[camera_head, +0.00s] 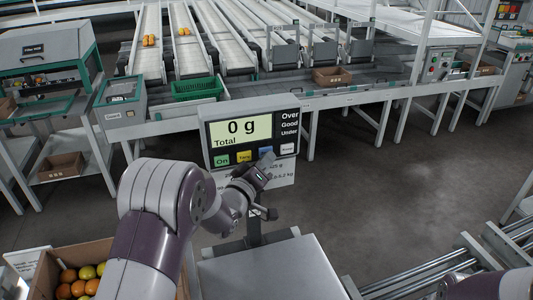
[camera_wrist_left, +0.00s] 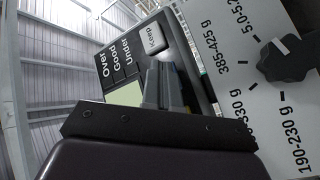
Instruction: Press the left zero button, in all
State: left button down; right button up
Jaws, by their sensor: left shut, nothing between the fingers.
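The scale's display unit (camera_head: 249,130) stands upright, its screen (camera_head: 241,128) reading "0 g" and "Total". Below the screen is a row of buttons: a green "On" button (camera_head: 221,160), a yellow button (camera_head: 244,157) with lettering too small to read surely, a blue button (camera_head: 265,151), and a white button (camera_head: 287,149). The white one reads "Keep" in the left wrist view (camera_wrist_left: 153,38). My left gripper (camera_head: 266,160) is shut and empty, its tips in front of the blue button and partly hiding it. I cannot tell whether they touch. My right gripper is out of view.
A black knob (camera_wrist_left: 286,58) sits on the weight-range panel below the display. The bare scale plate (camera_head: 275,270) lies in front. Conveyors (camera_head: 190,50) are behind.

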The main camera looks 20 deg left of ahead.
pick_arm(q)
jog(key=shift+s+d, duration=0.5)
jog(key=shift+s, duration=0.2)
jog(key=shift+s+d, duration=0.7)
jog(key=shift+s, duration=0.35)
jog(key=shift+s+d, duration=0.65)
jog(key=shift+s, duration=0.35)
